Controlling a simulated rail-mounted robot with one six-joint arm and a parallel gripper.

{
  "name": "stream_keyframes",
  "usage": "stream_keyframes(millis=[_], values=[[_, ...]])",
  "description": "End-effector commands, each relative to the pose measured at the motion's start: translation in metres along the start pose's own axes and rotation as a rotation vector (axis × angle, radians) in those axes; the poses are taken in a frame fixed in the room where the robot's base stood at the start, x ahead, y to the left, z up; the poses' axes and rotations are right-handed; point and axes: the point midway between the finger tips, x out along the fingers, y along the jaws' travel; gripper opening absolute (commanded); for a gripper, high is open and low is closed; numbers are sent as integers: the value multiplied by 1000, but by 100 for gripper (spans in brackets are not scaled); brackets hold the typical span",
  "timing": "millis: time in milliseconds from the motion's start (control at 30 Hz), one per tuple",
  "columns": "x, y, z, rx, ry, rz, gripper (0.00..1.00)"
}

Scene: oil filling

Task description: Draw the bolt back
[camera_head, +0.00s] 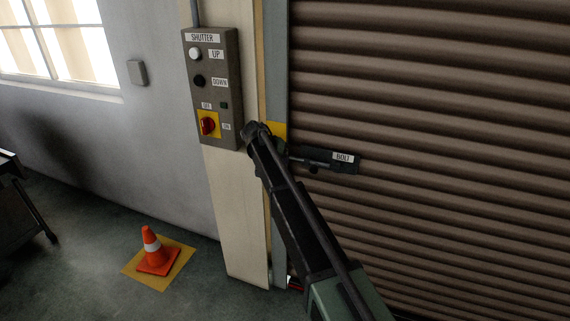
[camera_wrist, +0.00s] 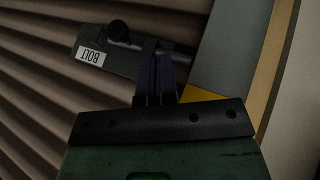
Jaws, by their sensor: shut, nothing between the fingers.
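The dark bolt plate (camera_head: 326,158) with a white BOLT label sits on the shutter at its left edge. In the wrist view the bolt plate (camera_wrist: 120,62) is tilted, and its round black knob (camera_wrist: 119,31) stands up and left of my fingertips. A grey rod (camera_wrist: 183,58) runs from the plate towards the grey guide rail. My gripper (camera_wrist: 155,62) is shut and empty, its fingertips over the rod end of the plate, apart from the knob. Whether they touch the plate I cannot tell. In the head view my arm hides my fingers.
The grey guide rail (camera_head: 277,60) edges the brown ribbed shutter (camera_head: 430,90). A yellow patch (camera_wrist: 205,95) shows by the rail. A shutter control box (camera_head: 213,90) hangs on the post left of my arm. An orange cone (camera_head: 155,252) stands on the floor at left.

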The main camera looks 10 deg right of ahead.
Motion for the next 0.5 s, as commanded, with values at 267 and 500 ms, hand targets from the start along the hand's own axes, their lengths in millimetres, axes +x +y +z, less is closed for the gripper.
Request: stream_keyframes(millis=[267, 500], values=[[70, -4, 4, 1, -1, 1, 0], [77, 32, -2, 0, -1, 1, 0]])
